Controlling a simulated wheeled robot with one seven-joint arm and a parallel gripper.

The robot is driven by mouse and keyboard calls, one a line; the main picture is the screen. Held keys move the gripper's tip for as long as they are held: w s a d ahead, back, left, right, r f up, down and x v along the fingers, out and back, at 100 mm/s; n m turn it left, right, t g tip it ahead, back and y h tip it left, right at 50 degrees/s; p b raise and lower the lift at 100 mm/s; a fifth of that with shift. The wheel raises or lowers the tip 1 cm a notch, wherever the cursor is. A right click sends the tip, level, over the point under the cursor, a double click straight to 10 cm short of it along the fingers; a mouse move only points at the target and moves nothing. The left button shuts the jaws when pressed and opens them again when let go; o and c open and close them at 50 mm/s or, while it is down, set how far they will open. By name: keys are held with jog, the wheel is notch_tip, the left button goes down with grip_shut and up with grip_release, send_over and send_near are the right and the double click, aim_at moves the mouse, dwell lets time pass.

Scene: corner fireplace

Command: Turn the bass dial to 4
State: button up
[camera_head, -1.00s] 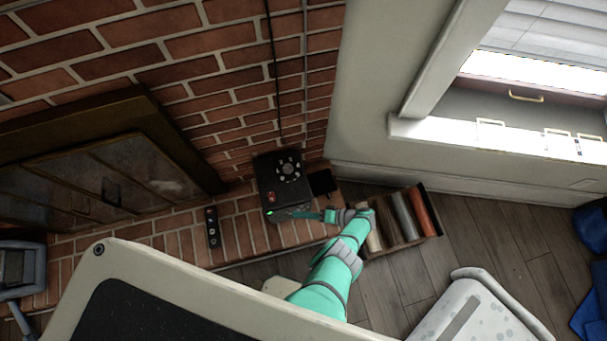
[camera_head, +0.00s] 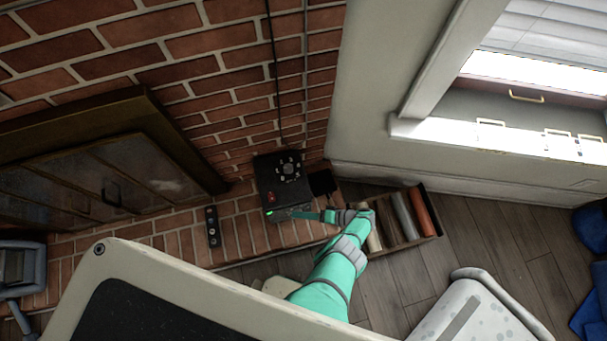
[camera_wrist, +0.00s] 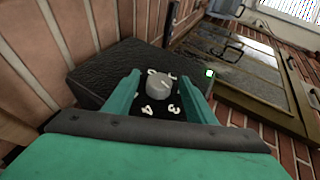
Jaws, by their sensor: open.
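The bass dial (camera_wrist: 160,87) is a grey round knob on a black face of a dark speaker box. White numbers surround it in the wrist view; a 4 and a 3 can be read on the near side, and those at the far side are partly hidden by the knob. My gripper (camera_wrist: 160,92) is open, with one green finger on each side of the dial; I cannot tell whether they touch it. In the head view the black speaker box (camera_head: 283,180) stands on the brick hearth, and my gripper (camera_head: 306,215) reaches its front from the right.
A crate of logs (camera_head: 428,211) stands right of my arm. A black remote-like object (camera_head: 212,227) lies on the hearth to the left. The glass-fronted fireplace (camera_head: 100,185) is further left, and brick wall rises behind the box.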

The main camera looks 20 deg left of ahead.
jog(key=v, duration=1)
jog(key=shift+d, duration=0.4)
jog(key=shift+w+r, duration=0.1)
jog(key=a+r+n+t+h, duration=0.25)
jog(key=a+r+h, duration=0.45)
jog(key=a+h, duration=0.45)
jog(key=shift+g+h, duration=0.45)
jog(key=f, duration=0.3)
jog(key=s+f, duration=0.1)
jog(key=f, duration=0.6)
jog(key=shift+s+a+f, duration=0.1)
jog(key=shift+s+a, duration=0.1)
jog(key=shift+a, duration=0.05)
